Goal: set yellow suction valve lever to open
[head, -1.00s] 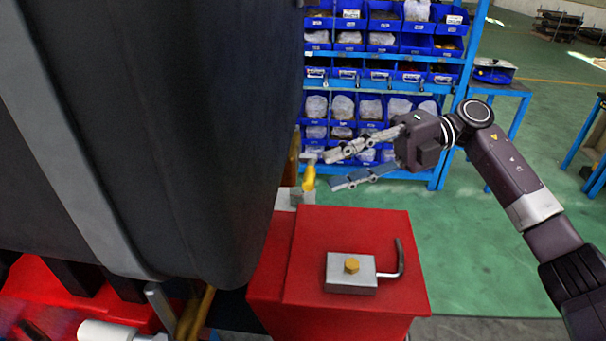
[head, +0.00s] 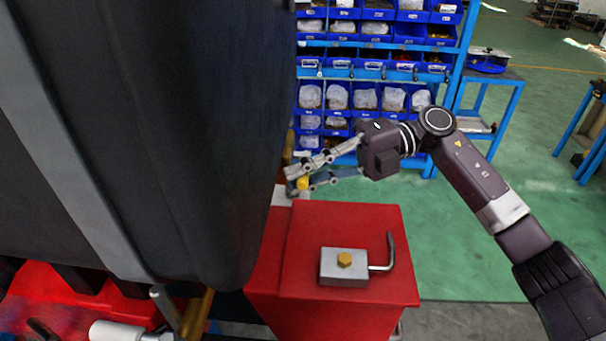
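The yellow lever (head: 302,183) shows as a small yellow piece on a grey valve behind the red block, at the edge of the dark tank. My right gripper (head: 289,180) reaches in from the right, its two fingers apart and pointing left. The fingertips are at the lever, one finger above it and the other beside or below it. The fingers partly cover the lever, and I cannot tell whether they touch it. The lever's exact angle is hidden. My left gripper is not in view.
A large dark tank (head: 150,140) fills the left. A red block (head: 340,225) stands in front, carrying a grey box (head: 344,267) with a bent metal handle (head: 391,252). A blue rack of bins (head: 375,70) stands behind. Green floor (head: 465,235) is free at right.

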